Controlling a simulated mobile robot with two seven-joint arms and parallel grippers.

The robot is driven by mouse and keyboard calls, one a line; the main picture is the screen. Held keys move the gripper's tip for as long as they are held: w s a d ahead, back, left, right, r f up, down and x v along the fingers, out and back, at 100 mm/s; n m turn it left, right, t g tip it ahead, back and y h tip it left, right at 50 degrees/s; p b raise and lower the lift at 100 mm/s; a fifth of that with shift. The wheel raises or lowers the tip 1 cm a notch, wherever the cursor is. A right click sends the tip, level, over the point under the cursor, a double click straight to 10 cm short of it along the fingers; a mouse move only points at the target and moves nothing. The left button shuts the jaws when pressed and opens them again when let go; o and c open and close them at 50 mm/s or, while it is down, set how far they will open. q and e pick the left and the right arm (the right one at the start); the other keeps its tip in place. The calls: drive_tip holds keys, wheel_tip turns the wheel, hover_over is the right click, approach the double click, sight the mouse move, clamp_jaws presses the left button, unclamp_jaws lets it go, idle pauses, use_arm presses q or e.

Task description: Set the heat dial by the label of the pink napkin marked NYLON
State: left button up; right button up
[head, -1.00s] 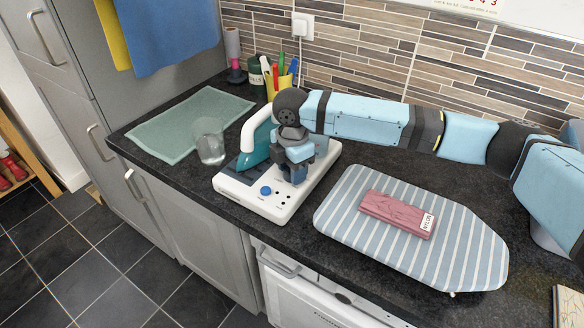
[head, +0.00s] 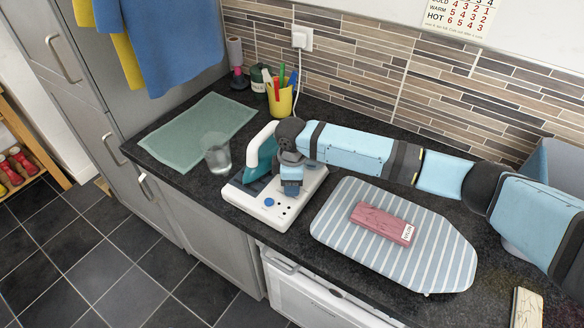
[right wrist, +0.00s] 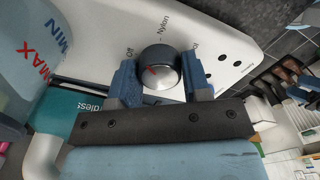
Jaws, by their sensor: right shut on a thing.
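The pink napkin (head: 380,222) lies folded on the striped ironing board (head: 338,236), with a white label (head: 407,233) at its right end. The white iron base (head: 256,203) carries a teal and white iron (head: 261,157) and a blue button (head: 269,202). My right gripper (head: 291,188) points down over the base and hides the dial in the head view. In the right wrist view, the gripper's two fingers (right wrist: 158,82) are shut on the dark round heat dial (right wrist: 160,64). Its red mark faces up-left; "Off" and "Nylon" are printed around it. My left gripper is out of view.
A clear glass (head: 217,155) stands left of the base, beside a green mat (head: 203,128). A yellow pen cup (head: 281,98) stands behind. A wall chart (head: 460,14) lists WARM and HOT with numbers. A booklet (head: 526,308) lies at the front right.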

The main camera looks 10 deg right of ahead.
drive_tip(key=m+p, duration=0.2)
drive_tip(key=p, duration=0.1)
drive_tip(key=shift+r+m, duration=0.3)
drive_tip(key=shift+m, duration=0.1)
drive_tip(key=shift+m+p, duration=0.4)
drive_tip(key=shift+p, duration=0.25)
drive_tip(key=shift+f+m+p, duration=0.2)
drive_tip(key=shift+m+p, duration=0.8)
drive_tip(key=shift+m, duration=0.4)
drive_tip(key=shift+p, duration=0.3)
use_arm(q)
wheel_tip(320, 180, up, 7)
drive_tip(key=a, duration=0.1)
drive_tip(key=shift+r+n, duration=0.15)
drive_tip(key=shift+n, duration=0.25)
use_arm(e)
drive_tip(key=o, duration=0.9)
drive_tip(key=shift+o, duration=0.2)
